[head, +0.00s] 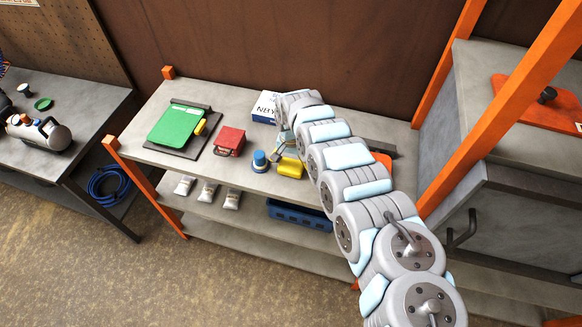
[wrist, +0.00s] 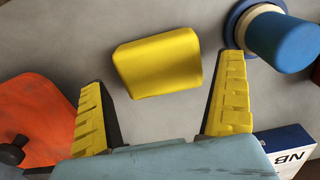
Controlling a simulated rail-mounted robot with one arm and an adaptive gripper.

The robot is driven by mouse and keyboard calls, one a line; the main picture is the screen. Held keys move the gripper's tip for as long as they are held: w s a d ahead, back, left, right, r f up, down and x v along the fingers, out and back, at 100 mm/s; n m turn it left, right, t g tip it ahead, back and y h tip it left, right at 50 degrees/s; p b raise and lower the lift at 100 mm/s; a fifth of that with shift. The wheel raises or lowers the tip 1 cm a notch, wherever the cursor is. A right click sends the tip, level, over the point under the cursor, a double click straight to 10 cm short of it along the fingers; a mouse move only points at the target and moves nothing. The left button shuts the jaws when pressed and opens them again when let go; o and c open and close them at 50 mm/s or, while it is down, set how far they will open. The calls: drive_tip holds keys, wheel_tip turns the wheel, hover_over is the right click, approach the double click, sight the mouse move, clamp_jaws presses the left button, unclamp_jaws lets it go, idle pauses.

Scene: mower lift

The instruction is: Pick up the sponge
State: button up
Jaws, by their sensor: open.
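The yellow sponge (head: 290,167) lies on the top of the workbench, just right of a blue cylindrical object. In the wrist view the sponge (wrist: 160,63) lies flat, slightly tilted in the picture, between and a little beyond the fingers. My gripper (wrist: 164,72) is open, with one yellow ridged finger on each side of the sponge and visible gaps to both. Nothing is between the fingers in their grip. In the head view my gripper (head: 279,151) is small and partly hidden by my arm, close behind the sponge.
The blue cylindrical object (head: 260,159) stands close to the sponge. A red box (head: 229,141) and green board (head: 177,125) lie further left. A white and blue box (head: 264,104) is behind. An orange object with a black knob (wrist: 40,115) is at the wrist view's left.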

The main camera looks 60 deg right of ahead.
drive_tip(key=shift+a+f, duration=0.15)
drive_tip(key=shift+f, duration=1.05)
drive_tip(key=c, duration=0.9)
drive_tip(key=shift+c, duration=0.2)
